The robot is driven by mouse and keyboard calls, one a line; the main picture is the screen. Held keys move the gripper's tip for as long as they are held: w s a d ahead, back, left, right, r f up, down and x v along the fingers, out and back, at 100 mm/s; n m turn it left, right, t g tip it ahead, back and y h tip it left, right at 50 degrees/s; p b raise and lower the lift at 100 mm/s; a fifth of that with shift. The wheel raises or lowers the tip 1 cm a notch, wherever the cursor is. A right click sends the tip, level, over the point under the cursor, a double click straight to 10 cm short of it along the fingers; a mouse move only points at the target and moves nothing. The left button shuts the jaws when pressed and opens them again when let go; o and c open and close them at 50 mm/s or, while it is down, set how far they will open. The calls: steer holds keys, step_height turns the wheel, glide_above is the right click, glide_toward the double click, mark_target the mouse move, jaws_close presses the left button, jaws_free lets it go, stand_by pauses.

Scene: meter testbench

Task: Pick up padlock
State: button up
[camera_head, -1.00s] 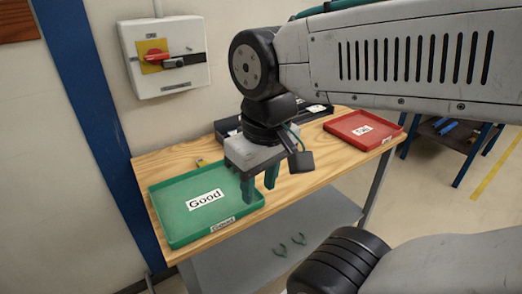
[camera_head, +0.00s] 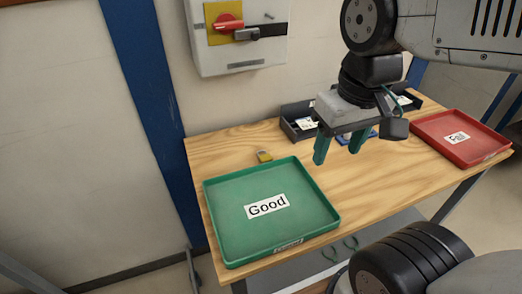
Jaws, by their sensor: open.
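The padlock (camera_head: 264,155) is a small yellow and grey thing lying on the wooden table, just behind the back edge of the green tray. My gripper (camera_head: 338,156) hangs over the table to the right of the padlock, fingers pointing down. Its two green fingers are apart, with nothing seen between them. It is clear of the padlock.
The green tray (camera_head: 234,229) labelled Good is at the table's left front. A red tray (camera_head: 449,149) is at the right. A dark bin (camera_head: 289,118) with small items stands at the back behind my gripper. A wall switch box (camera_head: 271,54) hangs above. Bare wood (camera_head: 370,188) lies between the trays.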

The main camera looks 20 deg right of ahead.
steer(key=w+a+f, duration=0.1)
steer(key=w+f, duration=0.3)
steer(key=w, duration=0.9)
steer(key=g, duration=0.1)
glide_toward(265, 156)
steer(key=shift+w+f+n, duration=0.2)
steer(key=shift+w+n, duration=0.1)
steer(key=shift+w+f, duration=0.15)
steer(key=shift+f, duration=0.15)
steer(key=f, duration=0.7)
steer(key=shift+s+f, duration=0.3)
steer(key=shift+s, duration=0.1)
steer(key=c, duration=1.1)
